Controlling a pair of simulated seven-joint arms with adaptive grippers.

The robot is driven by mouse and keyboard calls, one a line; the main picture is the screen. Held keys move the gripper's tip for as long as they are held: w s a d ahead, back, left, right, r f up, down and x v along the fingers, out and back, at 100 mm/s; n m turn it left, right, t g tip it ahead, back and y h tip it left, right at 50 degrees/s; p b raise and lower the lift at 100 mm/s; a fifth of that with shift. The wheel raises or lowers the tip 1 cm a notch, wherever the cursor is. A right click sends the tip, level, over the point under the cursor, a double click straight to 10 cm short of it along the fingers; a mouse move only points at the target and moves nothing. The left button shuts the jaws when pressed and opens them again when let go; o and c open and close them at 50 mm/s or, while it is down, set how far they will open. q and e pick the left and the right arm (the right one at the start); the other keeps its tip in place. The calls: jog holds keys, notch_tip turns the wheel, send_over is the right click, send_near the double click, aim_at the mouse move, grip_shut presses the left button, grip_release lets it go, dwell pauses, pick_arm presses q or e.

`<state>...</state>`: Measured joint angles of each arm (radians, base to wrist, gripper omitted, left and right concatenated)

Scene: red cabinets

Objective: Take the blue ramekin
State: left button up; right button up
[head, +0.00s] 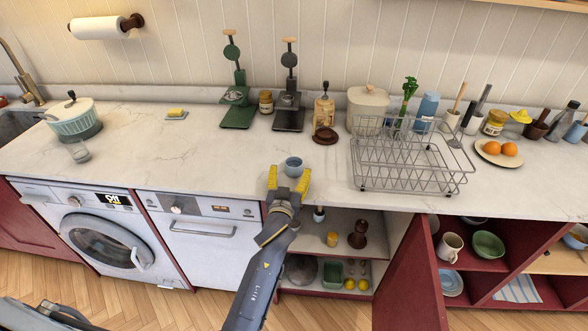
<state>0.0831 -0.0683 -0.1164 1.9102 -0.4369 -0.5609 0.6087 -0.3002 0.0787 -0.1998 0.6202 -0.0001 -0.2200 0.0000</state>
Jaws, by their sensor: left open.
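The blue ramekin (293,166) is a small grey-blue cup standing upright near the front edge of the white marble counter. My left gripper (289,177) has yellow fingers and is open at the counter's front edge. Its two fingers point toward the back wall, one on each side of the ramekin, which shows between their tips. I cannot tell whether either finger touches it. The lower front of the ramekin is close to the gripper and partly hard to see. My right gripper is not in view.
A wire dish rack (412,160) stands to the right. The counter (190,150) left of the ramekin is clear. Open shelves lie below, with an open red door (412,270).

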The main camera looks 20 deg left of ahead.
aim_at(294, 162)
pick_arm(q)
jog(key=shift+w+a+r, duration=0.1)
jog(key=shift+w+a, duration=0.05)
jog(key=shift+w, duration=1.3)
jog(key=shift+w+a, duration=0.15)
jog(key=shift+w, duration=1.25)
jog(key=c, duration=1.3)
